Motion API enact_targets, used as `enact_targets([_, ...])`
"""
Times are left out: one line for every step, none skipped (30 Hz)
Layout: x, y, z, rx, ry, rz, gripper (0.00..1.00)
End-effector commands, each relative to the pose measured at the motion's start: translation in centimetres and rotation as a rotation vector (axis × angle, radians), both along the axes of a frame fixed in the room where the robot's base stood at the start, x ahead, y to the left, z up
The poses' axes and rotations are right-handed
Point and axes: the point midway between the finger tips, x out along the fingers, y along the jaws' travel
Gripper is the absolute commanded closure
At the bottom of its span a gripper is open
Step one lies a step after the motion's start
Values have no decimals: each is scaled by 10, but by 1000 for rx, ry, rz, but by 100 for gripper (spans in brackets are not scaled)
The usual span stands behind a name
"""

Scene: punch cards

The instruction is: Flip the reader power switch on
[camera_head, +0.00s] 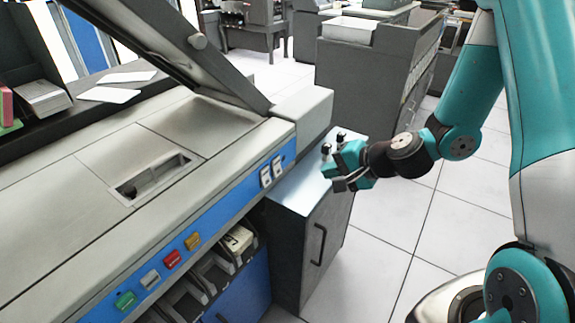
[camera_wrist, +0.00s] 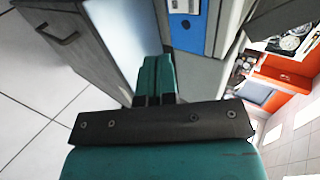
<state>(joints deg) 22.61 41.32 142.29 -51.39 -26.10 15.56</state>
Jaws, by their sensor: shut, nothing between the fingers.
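The card reader (camera_head: 215,135) is a long grey machine with a blue front strip. In the wrist view, a white switch plate (camera_wrist: 185,5) shows on the blue strip at the top edge, partly cut off. My gripper (camera_head: 332,172) is shut and empty, to the right of the switches and apart from them. Its teal fingers (camera_wrist: 155,78) are together in the wrist view, pointing toward the panel's lower side.
A grey cabinet (camera_head: 312,240) with a pale top stands below my gripper. Coloured buttons (camera_head: 171,260) line the strip to the left, above card trays (camera_head: 210,275). The reader's raised lid (camera_head: 165,45) slants overhead. Open tiled floor lies to the right.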

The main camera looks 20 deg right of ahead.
Motion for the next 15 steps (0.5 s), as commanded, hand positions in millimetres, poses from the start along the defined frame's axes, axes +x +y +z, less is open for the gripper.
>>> enact_targets([0,0,-1,1,-1,0,100])
enact_targets([0,0,-1,1,-1,0,100])
enact_targets([0,0,-1,1,-1,0,100])
enact_targets([0,0,-1,1,-1,0,100])
enact_targets([0,0,-1,1,-1,0,100])
enact_targets([1,0,-1,1,-1,0,100])
enact_targets([1,1,-2,0,0,0,100])
enact_targets([2,2,-2,0,0,1,100])
enact_targets([4,3,-4,0,0,1,100])
enact_targets([6,5,-6,1,1,2,100])
enact_targets([9,7,-8,0,0,2,100])
enact_targets([12,10,-11,1,1,4,100])
enact_targets([15,13,-14,1,0,4,100])
enact_targets([19,16,-18,2,0,4,100])
enact_targets([24,20,-22,0,0,5,100])
